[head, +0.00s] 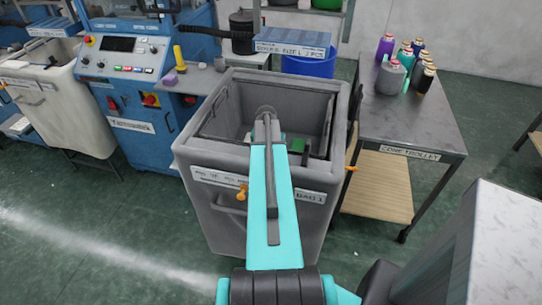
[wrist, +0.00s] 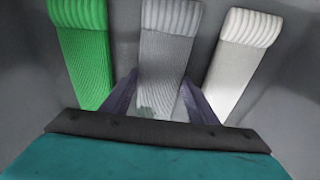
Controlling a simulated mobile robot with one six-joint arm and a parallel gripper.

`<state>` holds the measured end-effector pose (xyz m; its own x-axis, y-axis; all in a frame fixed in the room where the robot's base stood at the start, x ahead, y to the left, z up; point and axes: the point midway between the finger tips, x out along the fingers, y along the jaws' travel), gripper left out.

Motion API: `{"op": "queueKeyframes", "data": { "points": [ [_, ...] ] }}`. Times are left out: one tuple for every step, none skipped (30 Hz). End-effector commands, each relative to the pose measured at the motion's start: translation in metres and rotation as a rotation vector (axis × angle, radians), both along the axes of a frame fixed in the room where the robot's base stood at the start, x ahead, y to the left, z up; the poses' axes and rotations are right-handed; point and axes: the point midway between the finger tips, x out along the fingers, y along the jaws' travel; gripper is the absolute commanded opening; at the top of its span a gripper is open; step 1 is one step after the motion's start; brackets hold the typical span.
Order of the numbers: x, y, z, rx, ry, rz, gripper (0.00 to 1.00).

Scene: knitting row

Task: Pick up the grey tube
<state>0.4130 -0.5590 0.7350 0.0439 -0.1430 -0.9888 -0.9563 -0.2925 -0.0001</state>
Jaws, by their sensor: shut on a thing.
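The grey tube (wrist: 168,52), ribbed knit with a rolled far end, lies in the middle of the wrist view. My gripper (wrist: 160,80) has one finger on each side of its near part and is shut on it. The near end of the grey tube is partly hidden by my gripper body. A green tube (wrist: 84,55) lies to its left and an off-white tube (wrist: 237,58) to its right, both apart from the fingers. In the head view my arm reaches into the grey bin (head: 320,85), and it hides the fingers and the grey tube.
The bin's walls surround my gripper. A dark trolley table (head: 425,125) with several thread cones (head: 390,77) stands to the right. A blue machine (head: 128,75) with a control panel stands to the left. Green floor (head: 130,235) is open at front left.

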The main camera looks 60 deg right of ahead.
Motion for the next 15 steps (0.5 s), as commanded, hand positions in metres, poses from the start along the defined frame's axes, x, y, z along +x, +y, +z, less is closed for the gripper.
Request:
{"op": "queueKeyframes", "data": {
  "points": [
    [0.000,0.000,0.001,0.000,0.000,0.000,0.33],
    [0.000,0.000,0.001,0.000,0.000,0.000,0.33],
    [0.000,0.000,0.002,-0.001,0.000,0.000,0.33],
    [0.000,0.000,0.002,-0.001,0.000,0.000,0.33],
    [0.000,0.000,0.003,-0.001,0.000,0.000,0.33],
    [0.000,0.000,0.005,-0.001,0.000,0.000,0.33],
    [0.000,0.000,0.006,-0.001,0.000,0.000,0.33],
    [0.000,0.000,0.008,-0.001,0.000,0.000,0.33],
    [0.000,0.000,0.010,-0.001,0.000,0.000,0.33],
    [0.000,0.000,0.013,-0.001,0.000,0.000,0.33],
    [0.000,0.000,0.015,-0.001,0.000,0.000,0.33],
    [0.000,0.000,0.019,-0.002,-0.002,0.000,0.33],
    [0.000,0.000,0.022,-0.002,-0.002,0.000,0.33],
    [0.000,0.000,0.025,-0.002,-0.001,0.001,0.33],
    [0.000,0.000,0.030,-0.002,-0.002,0.000,0.33]
  ]
}}
